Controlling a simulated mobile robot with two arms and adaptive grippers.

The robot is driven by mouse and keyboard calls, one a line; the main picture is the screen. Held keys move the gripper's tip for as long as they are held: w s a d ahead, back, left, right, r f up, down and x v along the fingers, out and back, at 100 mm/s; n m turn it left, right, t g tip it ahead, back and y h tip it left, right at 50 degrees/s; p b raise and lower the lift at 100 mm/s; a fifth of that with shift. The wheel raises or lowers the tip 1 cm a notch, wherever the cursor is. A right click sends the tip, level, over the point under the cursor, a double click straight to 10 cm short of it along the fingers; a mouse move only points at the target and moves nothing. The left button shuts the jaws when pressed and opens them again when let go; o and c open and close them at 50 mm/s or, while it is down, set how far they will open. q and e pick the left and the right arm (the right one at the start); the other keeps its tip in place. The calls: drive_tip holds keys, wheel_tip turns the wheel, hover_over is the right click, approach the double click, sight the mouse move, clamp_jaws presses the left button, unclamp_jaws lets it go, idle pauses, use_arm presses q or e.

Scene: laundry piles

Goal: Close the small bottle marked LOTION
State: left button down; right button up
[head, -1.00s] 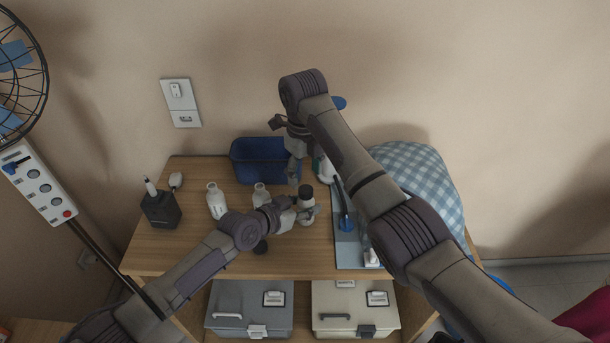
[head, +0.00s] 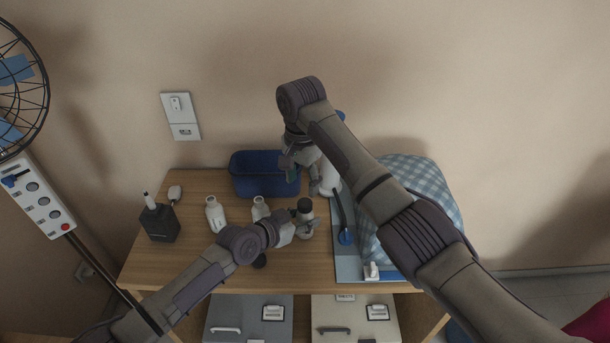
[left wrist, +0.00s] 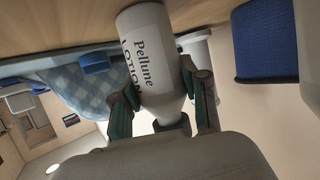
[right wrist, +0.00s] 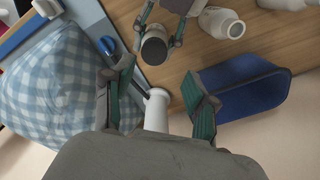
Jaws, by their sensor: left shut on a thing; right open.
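The small white bottle marked LOTION (left wrist: 150,55) is in my left gripper (head: 297,225), which is shut on its side. The label reads "Pellune LOTION" in the left wrist view. Its dark top (head: 304,205) faces up in the head view and looks like a cap. The right wrist view also shows this top (right wrist: 153,47) from above. I cannot tell how tightly it sits on the neck. My right gripper (right wrist: 158,82) is open and empty behind the bottle, with its fingers apart.
Two white bottles (head: 215,214) (head: 260,208) stand left of the held one. A blue bin (head: 238,178) stands behind. A white cylindrical thing (right wrist: 157,112) shows beyond my right fingers. A checked blue bundle (head: 425,190) lies at right.

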sight(305, 203)
drive_tip(key=n, duration=0.7)
drive_tip(key=shift+r+n, duration=0.25)
drive_tip(key=shift+n, duration=0.05)
drive_tip(key=n, duration=0.7)
drive_tip(key=shift+r, duration=0.2)
drive_tip(key=n, duration=0.7)
drive_tip(key=shift+r, duration=0.1)
drive_tip(key=n, duration=0.7)
drive_tip(key=shift+d+r, duration=0.1)
drive_tip(key=shift+r, duration=0.05)
drive_tip(key=n, duration=0.7)
drive_tip(key=shift+s+d+r, duration=0.1)
drive_tip(key=shift+s, duration=0.05)
drive_tip(key=n, duration=0.8)
drive_tip(key=shift+s+d+n, duration=0.1)
drive_tip(key=shift+n, duration=0.2)
drive_tip(key=shift+f, duration=4)
